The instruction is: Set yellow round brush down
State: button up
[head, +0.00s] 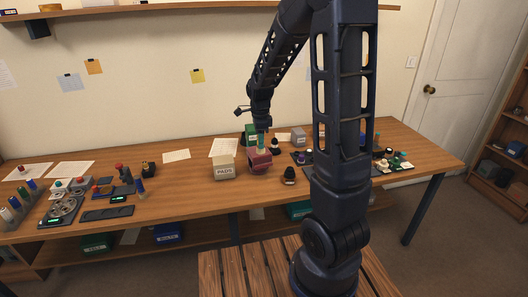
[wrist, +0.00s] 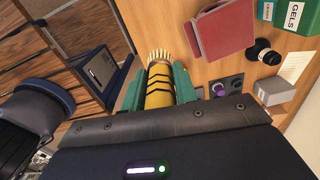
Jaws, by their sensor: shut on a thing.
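In the wrist view, the yellow round brush (wrist: 160,88) has black chevron bands and pale bristles at its far end. My gripper (wrist: 158,85) is shut on it, with a green finger on each side of the handle. The bristle end points away from the wrist and looks clear of other things. In the head view my gripper (head: 262,140) is over the middle of the workbench (head: 270,195), close by a red box (head: 259,160). The brush cannot be made out there. The red box also shows in the wrist view (wrist: 222,30), beside the brush.
A PADS box (head: 224,172) stands left of the red box. A dark round-based item (head: 289,176) stands to its right. A green GELS box (wrist: 290,14) and a grey box (wrist: 274,90) are near. Bare wood shows along the front.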

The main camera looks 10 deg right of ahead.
jog(key=w+d+n, duration=0.1)
jog(key=w+d, duration=1.5)
notch_tip(320, 180, down, 19)
jog(key=shift+f, duration=0.2)
jog(key=o, duration=1)
jog(key=shift+f, duration=0.1)
jog(key=shift+c, duration=0.2)
